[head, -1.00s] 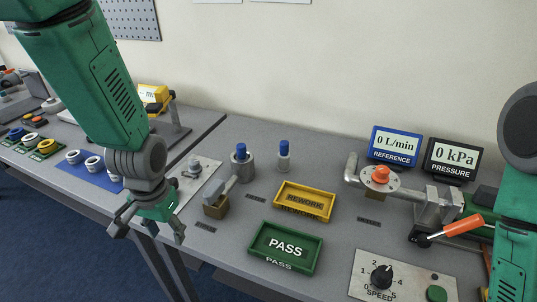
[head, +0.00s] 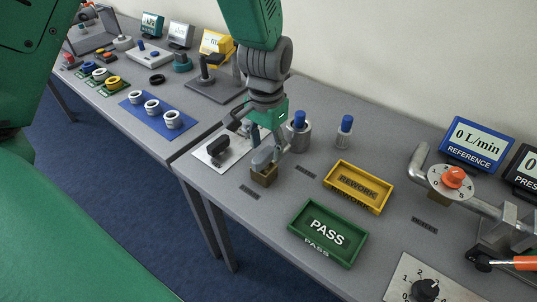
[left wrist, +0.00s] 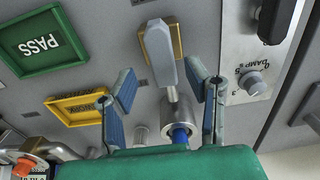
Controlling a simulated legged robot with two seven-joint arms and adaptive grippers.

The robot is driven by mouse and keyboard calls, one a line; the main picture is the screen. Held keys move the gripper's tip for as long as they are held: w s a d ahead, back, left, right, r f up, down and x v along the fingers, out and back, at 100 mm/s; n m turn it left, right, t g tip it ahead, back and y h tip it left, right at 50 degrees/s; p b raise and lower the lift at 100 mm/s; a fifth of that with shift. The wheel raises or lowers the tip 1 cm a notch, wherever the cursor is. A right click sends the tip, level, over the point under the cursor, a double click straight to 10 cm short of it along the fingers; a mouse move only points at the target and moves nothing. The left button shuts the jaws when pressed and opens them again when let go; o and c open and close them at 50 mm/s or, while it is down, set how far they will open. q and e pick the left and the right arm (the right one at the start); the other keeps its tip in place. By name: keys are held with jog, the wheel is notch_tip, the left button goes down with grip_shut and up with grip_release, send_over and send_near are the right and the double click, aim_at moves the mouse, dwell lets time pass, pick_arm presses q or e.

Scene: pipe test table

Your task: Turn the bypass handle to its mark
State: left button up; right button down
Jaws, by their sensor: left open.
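My left gripper (head: 263,138) is open above a grey lever handle (head: 263,157) on a brass-coloured block (head: 263,175). In the left wrist view the gripper (left wrist: 161,88) has its fingers spread, with the grey lever handle (left wrist: 164,58) showing between them; I cannot tell whether they touch it. A black handle (head: 206,149) sits on a pale plate (head: 214,161) just left of the gripper. An orange-gripped lever (head: 522,263) stands on the pipework at right. No bypass label or mark is readable, so I cannot tell which handle is named. My right gripper is out of view.
Blue-topped cylinders (head: 299,133) (head: 344,132) stand close right of the gripper. The yellow REWORK tray (head: 382,202) and green PASS tray (head: 351,258) lie further right. A dial with an orange knob (head: 453,177) is on the pipe. The table's front edge is near.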

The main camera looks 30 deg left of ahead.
aim_at(265, 153)
pick_arm(q)
jog(key=f, duration=0.1)
jog(key=a+f, duration=0.1)
jog(key=f, duration=0.1)
jog(key=shift+s+f, duration=0.1)
jog(key=shift+f, duration=0.05)
jog(key=shift+d, duration=0.5)
grip_shut()
jog(key=shift+a, duration=0.2)
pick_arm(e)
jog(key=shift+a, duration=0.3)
